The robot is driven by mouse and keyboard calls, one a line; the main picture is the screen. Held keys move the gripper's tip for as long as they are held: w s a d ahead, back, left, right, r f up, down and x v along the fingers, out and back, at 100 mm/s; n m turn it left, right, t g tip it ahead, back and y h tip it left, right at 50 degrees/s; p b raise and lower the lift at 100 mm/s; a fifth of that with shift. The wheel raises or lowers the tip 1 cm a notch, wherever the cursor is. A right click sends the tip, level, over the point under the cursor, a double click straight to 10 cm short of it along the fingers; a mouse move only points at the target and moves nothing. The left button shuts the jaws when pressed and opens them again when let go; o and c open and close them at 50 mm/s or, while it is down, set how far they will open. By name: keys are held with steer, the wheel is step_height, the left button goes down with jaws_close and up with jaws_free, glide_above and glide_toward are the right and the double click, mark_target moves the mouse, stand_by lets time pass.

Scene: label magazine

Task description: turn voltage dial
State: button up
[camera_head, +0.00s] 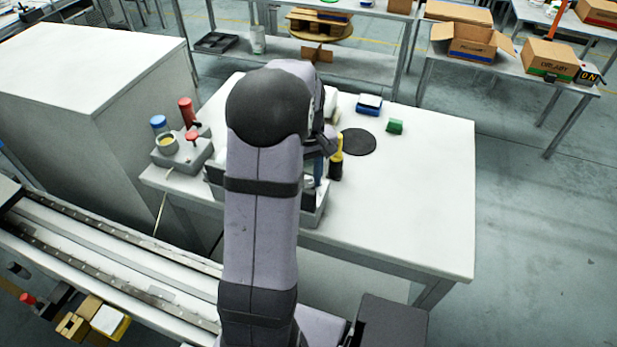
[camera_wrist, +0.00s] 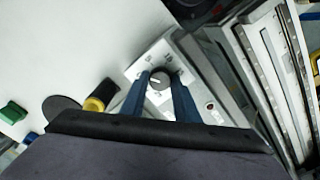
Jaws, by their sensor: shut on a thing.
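The voltage dial (camera_wrist: 159,80) is a dark round knob with a pale pointer line, on a light panel (camera_wrist: 146,64) with small markings around it. My gripper (camera_wrist: 160,86) has its two blue fingers on either side of the knob and is shut on it. In the head view my arm hides the dial and most of the device; a blue finger (camera_head: 318,168) shows beside the arm. The lower grey edge of the device (camera_head: 312,218) shows by the table's front edge.
A yellow and black cylinder (camera_head: 336,160) stands right beside the gripper. A black disc (camera_head: 358,142), a green block (camera_head: 395,126) and a blue and white box (camera_head: 369,104) lie behind it. The table's right side is clear.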

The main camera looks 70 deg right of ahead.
mark_target(309, 183)
steer(key=m, duration=0.4)
steer(key=shift+p, duration=0.35)
steer(key=shift+m, duration=1.7)
steer(key=o, duration=1)
steer(key=shift+r, duration=0.15)
steer(key=shift+r+b, duration=0.8)
steer(key=shift+r, duration=2.75)
